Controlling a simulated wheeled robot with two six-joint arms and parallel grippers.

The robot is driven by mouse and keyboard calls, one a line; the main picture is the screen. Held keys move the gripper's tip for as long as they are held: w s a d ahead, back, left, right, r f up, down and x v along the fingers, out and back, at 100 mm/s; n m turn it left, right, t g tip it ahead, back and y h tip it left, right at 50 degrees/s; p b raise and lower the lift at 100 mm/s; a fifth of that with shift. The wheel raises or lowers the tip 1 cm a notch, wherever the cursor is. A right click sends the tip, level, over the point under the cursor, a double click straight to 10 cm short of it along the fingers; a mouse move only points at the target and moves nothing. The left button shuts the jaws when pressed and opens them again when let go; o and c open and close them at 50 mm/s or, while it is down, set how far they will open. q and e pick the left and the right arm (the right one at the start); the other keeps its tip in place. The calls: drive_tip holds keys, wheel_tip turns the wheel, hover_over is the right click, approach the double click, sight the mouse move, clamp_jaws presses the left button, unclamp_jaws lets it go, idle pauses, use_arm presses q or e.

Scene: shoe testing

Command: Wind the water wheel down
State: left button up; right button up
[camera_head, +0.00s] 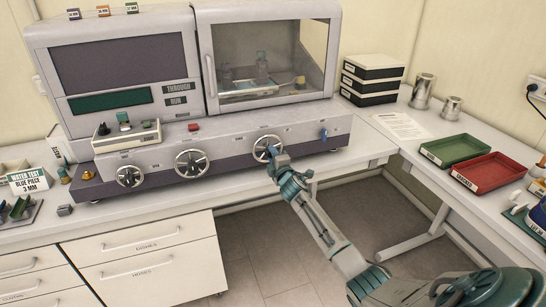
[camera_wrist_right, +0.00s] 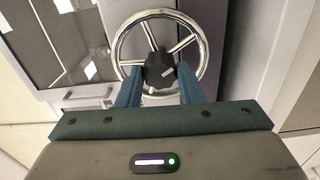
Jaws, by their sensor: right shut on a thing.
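A machine (camera_head: 190,110) stands on the bench with three chrome handwheels along its lower front: a left wheel (camera_head: 130,176), a middle wheel (camera_head: 191,162) and a right wheel (camera_head: 258,145). Their labels are too small to read, so I cannot tell by name which is the water wheel. My right gripper (camera_head: 274,157) is at the right wheel and hides part of it. In the right wrist view, my right gripper (camera_wrist_right: 160,76) has its two fingers on either side of the dark hub knob (camera_wrist_right: 158,62), inside the wheel's chrome rim (camera_wrist_right: 204,48). My left gripper is out of view.
A small blue lever (camera_head: 323,134) sits right of the wheels. A glass-fronted chamber (camera_head: 270,60) is above. A green tray (camera_head: 453,149) and a red tray (camera_head: 490,173) lie on the right bench. The floor before the right wheel is open.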

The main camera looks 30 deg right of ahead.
drive_tip(key=o, duration=1)
drive_tip(key=b+v, duration=0.2)
drive_tip(key=v, duration=0.9)
drive_tip(key=shift+f+b, duration=0.1)
drive_tip(key=shift+b, duration=0.2)
